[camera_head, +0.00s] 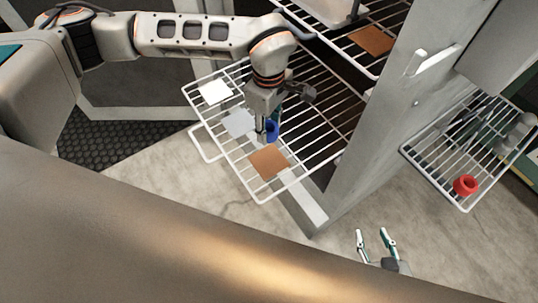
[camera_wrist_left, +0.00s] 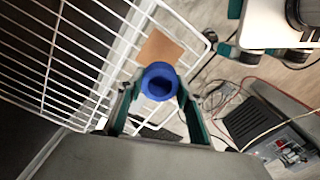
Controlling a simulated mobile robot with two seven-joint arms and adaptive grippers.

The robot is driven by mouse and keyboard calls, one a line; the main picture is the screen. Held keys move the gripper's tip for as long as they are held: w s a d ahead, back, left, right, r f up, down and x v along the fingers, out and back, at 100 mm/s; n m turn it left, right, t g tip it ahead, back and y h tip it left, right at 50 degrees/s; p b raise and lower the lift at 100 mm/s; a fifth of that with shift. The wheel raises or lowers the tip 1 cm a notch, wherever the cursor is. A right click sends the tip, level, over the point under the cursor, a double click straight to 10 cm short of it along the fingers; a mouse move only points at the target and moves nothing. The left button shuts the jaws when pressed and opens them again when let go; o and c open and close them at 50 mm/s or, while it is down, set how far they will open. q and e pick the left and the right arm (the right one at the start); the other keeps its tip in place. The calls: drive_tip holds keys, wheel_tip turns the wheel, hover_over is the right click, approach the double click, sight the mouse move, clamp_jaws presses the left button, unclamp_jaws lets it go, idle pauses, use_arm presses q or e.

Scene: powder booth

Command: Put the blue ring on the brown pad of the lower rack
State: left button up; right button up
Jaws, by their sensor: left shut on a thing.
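The blue ring (camera_head: 273,130) is between the fingers of my left gripper (camera_head: 267,131), which is shut on it. In the left wrist view the ring (camera_wrist_left: 158,68) sits between the fingertips, with the brown pad (camera_wrist_left: 165,45) just beyond it. The brown pad (camera_head: 268,162) lies bare near the front corner of the lower rack (camera_head: 305,172), a white wire shelf. The ring appears to be above the rack, close behind the pad in the head view; its exact height is unclear. My right gripper (camera_head: 377,243) is open and empty, low over the floor.
A white pad (camera_head: 215,91) and a grey pad (camera_head: 239,123) lie on the same rack. Another brown pad (camera_head: 371,40) is on the upper rack. A grey post (camera_head: 365,130) stands to the right. A red ring (camera_head: 465,185) is on a separate wire shelf (camera_head: 425,160) at right.

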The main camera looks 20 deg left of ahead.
use_arm(q)
drive_tip(key=b, duration=0.1)
hover_over(269, 161)
wheel_tip(269, 161, down, 9)
drive_tip(key=shift+f, duration=0.4)
wheel_tip(269, 161, down, 3)
drive_tip(key=shift+f+b, duration=0.15)
drive_tip(key=shift+b, duration=0.25)
drive_tip(key=shift+f, duration=0.4)
drive_tip(key=shift+w, duration=0.1)
drive_tip(key=o, duration=1.2)
drive_tip(key=shift+f, duration=0.1)
